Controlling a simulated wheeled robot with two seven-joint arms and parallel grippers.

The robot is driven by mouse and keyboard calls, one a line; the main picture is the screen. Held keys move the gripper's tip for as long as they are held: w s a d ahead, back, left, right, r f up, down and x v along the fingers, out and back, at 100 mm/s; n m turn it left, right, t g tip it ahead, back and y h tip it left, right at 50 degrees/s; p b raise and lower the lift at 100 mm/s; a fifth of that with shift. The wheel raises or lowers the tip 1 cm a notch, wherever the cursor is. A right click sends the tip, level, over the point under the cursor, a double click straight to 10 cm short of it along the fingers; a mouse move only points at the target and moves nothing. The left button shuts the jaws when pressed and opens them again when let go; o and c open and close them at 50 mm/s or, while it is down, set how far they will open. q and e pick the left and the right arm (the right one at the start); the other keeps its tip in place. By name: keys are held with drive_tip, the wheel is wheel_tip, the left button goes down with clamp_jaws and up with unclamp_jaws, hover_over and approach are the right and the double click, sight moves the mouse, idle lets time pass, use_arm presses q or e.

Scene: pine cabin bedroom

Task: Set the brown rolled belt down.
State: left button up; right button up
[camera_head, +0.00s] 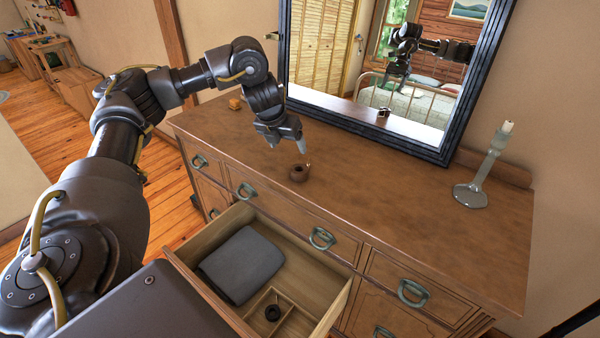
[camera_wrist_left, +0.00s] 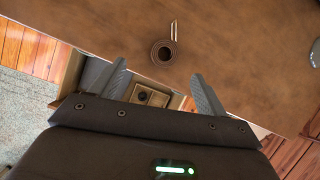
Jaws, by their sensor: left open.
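The brown rolled belt (camera_head: 299,173) rests on the dresser top near its front edge, above the open drawer. In the left wrist view the belt (camera_wrist_left: 163,51) shows as a round coil with its light buckle end pointing away. My left gripper (camera_head: 287,144) hangs above the dresser top, just behind and left of the belt in the head view. Its two fingers (camera_wrist_left: 155,82) are spread and empty, and the belt lies apart from them. My right gripper is not in view.
The open drawer (camera_head: 326,319) holds folded grey cloth (camera_head: 242,264) and a small divided box with a dark coil (camera_head: 272,312). A glass candlestick (camera_head: 471,194) stands at the right. A framed mirror (camera_head: 441,149) backs the dresser (camera_head: 400,210), whose middle is clear.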

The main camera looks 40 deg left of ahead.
use_arm(q)
drive_tip(key=shift+s+d+f+m, duration=0.15)
drive_tip(key=shift+s+d+m, duration=0.15)
drive_tip(key=shift+m, duration=0.7)
drive_tip(key=b, duration=0.2)
hover_over(298, 169)
drive_tip(key=s, duration=0.2)
drive_tip(key=f, duration=0.5)
drive_tip(key=shift+a, duration=0.25)
drive_tip(key=shift+f, duration=0.3)
drive_tip(key=shift+d+x, duration=0.15)
drive_tip(key=shift+x, duration=1)
drive_tip(key=shift+d+x, duration=0.15)
drive_tip(key=shift+x, duration=1)
drive_tip(key=c, duration=1.3)
drive_tip(key=shift+o, duration=0.2)
drive_tip(key=shift+r, duration=0.1)
